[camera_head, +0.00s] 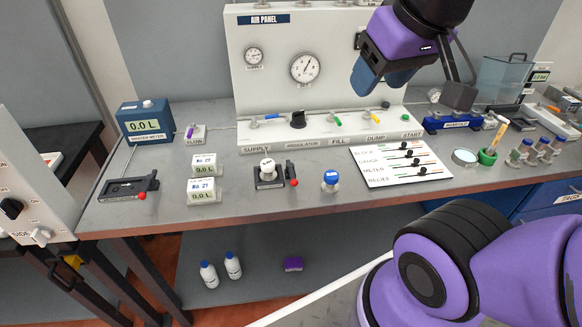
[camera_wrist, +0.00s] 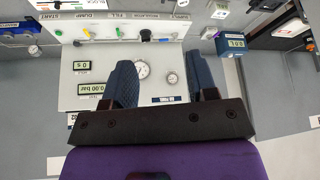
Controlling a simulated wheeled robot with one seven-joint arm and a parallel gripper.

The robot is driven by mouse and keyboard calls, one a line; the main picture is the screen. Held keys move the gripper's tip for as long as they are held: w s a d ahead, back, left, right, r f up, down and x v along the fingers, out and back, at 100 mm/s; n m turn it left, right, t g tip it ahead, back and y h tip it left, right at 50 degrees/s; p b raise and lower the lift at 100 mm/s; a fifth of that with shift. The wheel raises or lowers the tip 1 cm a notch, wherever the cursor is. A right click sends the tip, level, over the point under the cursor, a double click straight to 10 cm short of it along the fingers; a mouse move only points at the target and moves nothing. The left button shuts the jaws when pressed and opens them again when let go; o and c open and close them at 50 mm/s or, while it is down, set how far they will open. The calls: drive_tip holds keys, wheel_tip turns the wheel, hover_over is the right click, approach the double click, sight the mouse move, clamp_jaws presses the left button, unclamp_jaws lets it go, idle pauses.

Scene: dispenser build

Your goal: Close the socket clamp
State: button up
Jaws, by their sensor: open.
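Two black clamp-like fixtures with red ball-ended levers are on the bench, and no readable label tells me which one is the socket clamp. One (camera_head: 270,179) is mid-bench, with a white-topped round piece (camera_head: 267,166) seated in it and its red ball (camera_head: 294,182) at the right. The other (camera_head: 122,190) is at the left and looks empty, its red ball at its front right. My gripper (camera_head: 378,82) is raised in front of the air panel, well above and right of both. In the wrist view its blue fingers (camera_wrist: 165,85) are apart with nothing between them.
The air panel (camera_head: 330,90) stands behind, with a row of valve handles along its base. A blue-capped bottle (camera_head: 330,181) and a white label board (camera_head: 402,163) are right of the middle fixture.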

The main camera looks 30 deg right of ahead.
drive_tip(key=shift+w, duration=0.25)
drive_tip(key=c, duration=0.7)
drive_tip(key=w+n, duration=0.1)
drive_tip(key=w, duration=0.1)
drive_tip(key=w+a+f+n+g, duration=0.1)
drive_tip(key=w, duration=0.2)
drive_tip(key=w+f+n+g, duration=0.1)
drive_tip(key=w, duration=0.1)
drive_tip(key=shift+w+a+f+n+h, duration=0.2)
drive_tip(key=shift+w+f+n+h, duration=0.1)
drive_tip(key=shift+w+h, duration=0.1)
clamp_jaws()
drive_tip(key=w+a+f+n+g, duration=0.1)
drive_tip(key=w+a+f+n, duration=0.2)
drive_tip(key=w+f, duration=0.2)
drive_tip(key=w+a+f+n+g+h, duration=0.1)
drive_tip(key=w+a+f+n+g, duration=0.1)
drive_tip(key=w+f, duration=0.4)
drive_tip(key=w+a+f+n+g+h, duration=0.1)
drive_tip(key=w+a+f+n, duration=0.4)
drive_tip(key=f, duration=0.5)
drive_tip(key=shift+w+n, duration=0.15)
drive_tip(key=shift+n, duration=0.15)
drive_tip(key=shift+f, duration=0.1)
